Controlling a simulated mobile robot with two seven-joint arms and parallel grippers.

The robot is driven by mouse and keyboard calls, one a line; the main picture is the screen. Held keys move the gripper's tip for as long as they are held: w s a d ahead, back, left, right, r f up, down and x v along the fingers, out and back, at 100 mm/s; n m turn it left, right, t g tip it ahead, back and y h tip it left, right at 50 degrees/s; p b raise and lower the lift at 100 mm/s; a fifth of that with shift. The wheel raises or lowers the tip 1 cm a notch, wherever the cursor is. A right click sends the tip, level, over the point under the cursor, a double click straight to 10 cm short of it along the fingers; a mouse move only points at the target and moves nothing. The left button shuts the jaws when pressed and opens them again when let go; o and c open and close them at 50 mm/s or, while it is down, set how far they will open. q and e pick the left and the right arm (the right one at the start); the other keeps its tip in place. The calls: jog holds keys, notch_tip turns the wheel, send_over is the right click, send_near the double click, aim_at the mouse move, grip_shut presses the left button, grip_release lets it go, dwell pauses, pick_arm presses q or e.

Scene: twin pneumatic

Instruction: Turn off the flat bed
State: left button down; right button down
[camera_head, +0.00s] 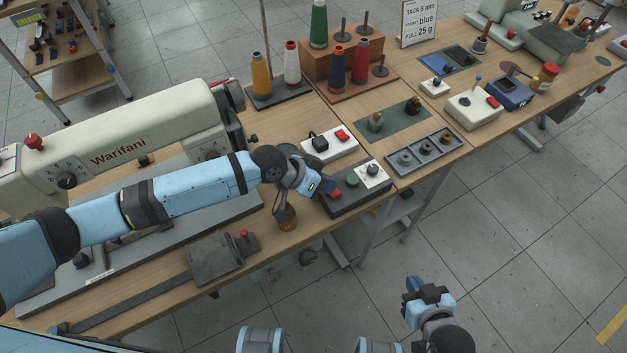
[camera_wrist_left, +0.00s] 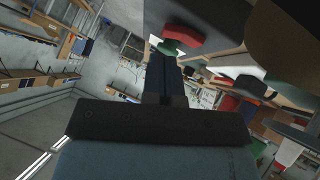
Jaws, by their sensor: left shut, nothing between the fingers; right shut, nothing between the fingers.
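The flat bed is probably the cream Warifani sewing machine (camera_head: 120,150) on the left of the bench. A dark grey control box (camera_head: 362,193) with a red button (camera_head: 335,195), a green button (camera_head: 352,180) and a white dial plate (camera_head: 373,171) sits at the bench's front edge. My left gripper (camera_head: 328,184) is shut and empty, close to the red button; contact cannot be told. In the left wrist view the shut fingers (camera_wrist_left: 166,82) point toward the red button (camera_wrist_left: 186,34) and green button (camera_wrist_left: 168,48). My right gripper (camera_head: 414,286) is shut and empty, away from the bench.
A white box (camera_head: 329,147) with a black knob and red switch stands behind the control box. A grey pedal-like block (camera_head: 222,258) lies nearer. Thread cones (camera_head: 361,62) stand behind. Floor in front is clear.

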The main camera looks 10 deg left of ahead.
pick_arm(q)
jog(key=shift+s+d+f+b, duration=0.1)
jog(key=shift+s+f+b, duration=0.1)
jog(key=shift+f, duration=0.3)
jog(key=shift+s+d+f+b, duration=0.1)
jog(key=shift+s+f+b, duration=0.1)
jog(key=shift+f, duration=0.25)
jog(key=shift+s+d+f+t+p, duration=0.15)
jog(key=shift+s+t+p, duration=0.2)
jog(key=shift+p, duration=0.85)
jog(key=shift+w+f+b, duration=0.25)
jog(key=shift+b, duration=0.15)
